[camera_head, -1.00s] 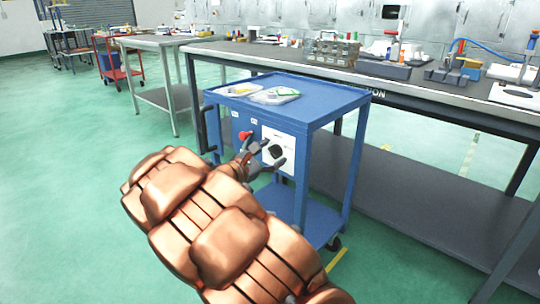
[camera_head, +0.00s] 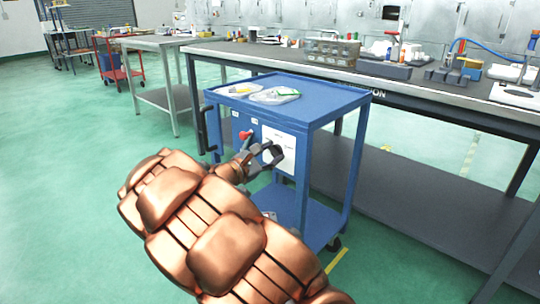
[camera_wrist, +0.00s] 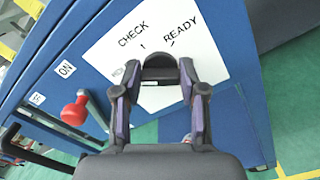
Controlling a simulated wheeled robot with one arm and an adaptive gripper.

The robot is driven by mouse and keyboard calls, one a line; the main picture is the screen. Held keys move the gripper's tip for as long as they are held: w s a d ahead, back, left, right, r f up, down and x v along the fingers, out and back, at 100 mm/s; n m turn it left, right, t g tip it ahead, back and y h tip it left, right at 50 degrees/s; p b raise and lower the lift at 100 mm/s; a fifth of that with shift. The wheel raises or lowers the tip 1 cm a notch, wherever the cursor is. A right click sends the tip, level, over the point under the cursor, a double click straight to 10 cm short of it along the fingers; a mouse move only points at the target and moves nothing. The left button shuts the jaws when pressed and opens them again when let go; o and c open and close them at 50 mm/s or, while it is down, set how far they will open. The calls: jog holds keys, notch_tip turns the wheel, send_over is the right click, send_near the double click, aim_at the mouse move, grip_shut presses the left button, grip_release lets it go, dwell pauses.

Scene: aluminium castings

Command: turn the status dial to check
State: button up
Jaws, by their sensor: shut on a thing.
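The status dial (camera_wrist: 160,61) is a dark round knob on a white plate (camera_wrist: 205,45) on the blue cart's side panel. The plate reads CHECK and READY above the dial, with short tick marks; a fainter label to the left is partly hidden. My gripper (camera_wrist: 160,74) is shut on the dial, one finger on each side. In the head view my gripper (camera_head: 271,155) reaches the white plate from the left and mostly covers the dial. Where the dial points is hard to tell.
A red-knobbed lever (camera_wrist: 75,109) sits left of the plate, near an ON label. The blue cart (camera_head: 325,105) carries clear trays (camera_head: 274,96) on top. A long workbench (camera_head: 440,95) stands behind it. Green floor is free to the left.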

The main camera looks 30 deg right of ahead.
jog(key=m+b, duration=0.1)
jog(key=m, duration=0.1)
jog(key=m+b, duration=0.3)
jog(key=shift+s+d+f+m, duration=0.1)
jog(key=shift+d+f+m, duration=0.05)
jog(key=shift+f+m, duration=0.15)
jog(key=m+b, duration=0.3)
jog(key=m, duration=0.2)
jog(key=shift+m+b, duration=0.3)
jog(key=shift+r, duration=0.1)
jog(key=o, duration=1.1)
jog(key=shift+o, duration=0.2)
jog(key=v, duration=1.2)
